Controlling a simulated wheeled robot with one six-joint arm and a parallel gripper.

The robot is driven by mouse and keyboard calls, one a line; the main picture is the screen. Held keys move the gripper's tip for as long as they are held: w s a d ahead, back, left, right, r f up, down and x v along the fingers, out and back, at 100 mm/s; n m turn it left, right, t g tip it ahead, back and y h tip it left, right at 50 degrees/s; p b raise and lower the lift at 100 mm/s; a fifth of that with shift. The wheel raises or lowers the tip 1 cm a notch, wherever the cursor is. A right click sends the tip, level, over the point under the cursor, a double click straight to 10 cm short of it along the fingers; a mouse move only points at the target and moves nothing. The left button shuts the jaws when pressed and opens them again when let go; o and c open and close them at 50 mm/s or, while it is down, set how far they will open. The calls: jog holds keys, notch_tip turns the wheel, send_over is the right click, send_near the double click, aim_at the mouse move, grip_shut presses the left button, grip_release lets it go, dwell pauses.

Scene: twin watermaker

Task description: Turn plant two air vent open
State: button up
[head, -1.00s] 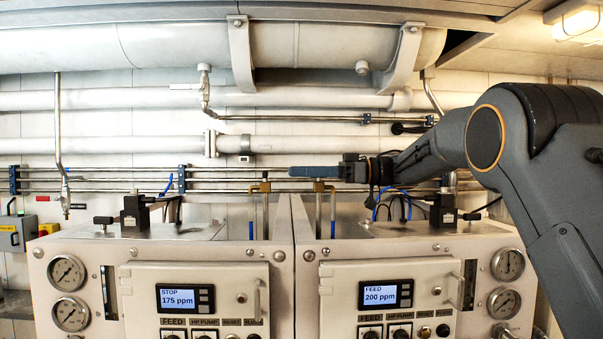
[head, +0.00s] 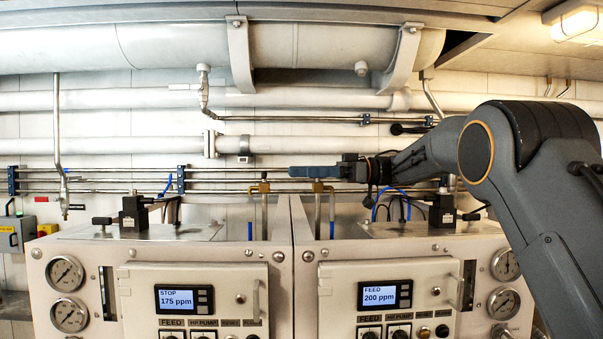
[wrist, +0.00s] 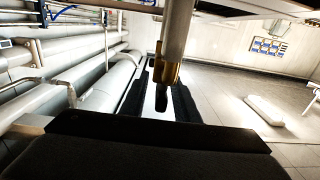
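Plant two's panel (head: 340,290) is on the right in the head view, with its display reading FEED 200 ppm. Its air vent appears to be the brass fitting (head: 318,187) on a pipe behind the panel top. My gripper (head: 305,172) points left at that fitting, seen side-on. In the wrist view, the brass fitting (wrist: 167,74) with a dark handle (wrist: 161,99) hangs from a metal pipe. My gripper's dark fingers (wrist: 158,108) are apart, with a light gap between them. The handle lies over this gap; I cannot tell whether either finger touches it.
A similar brass fitting (head: 260,187) stands to the left, behind the STOP 175 ppm panel (head: 145,290). Thin horizontal pipes (head: 230,180) run along the wall behind. Black blocks with blue hoses (head: 443,207) stand on the right cabinet top, below my arm.

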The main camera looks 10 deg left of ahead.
jog(key=shift+d, duration=0.1)
jog(key=v, duration=0.7)
jog(key=shift+w+d, duration=0.1)
jog(key=shift+d, duration=0.2)
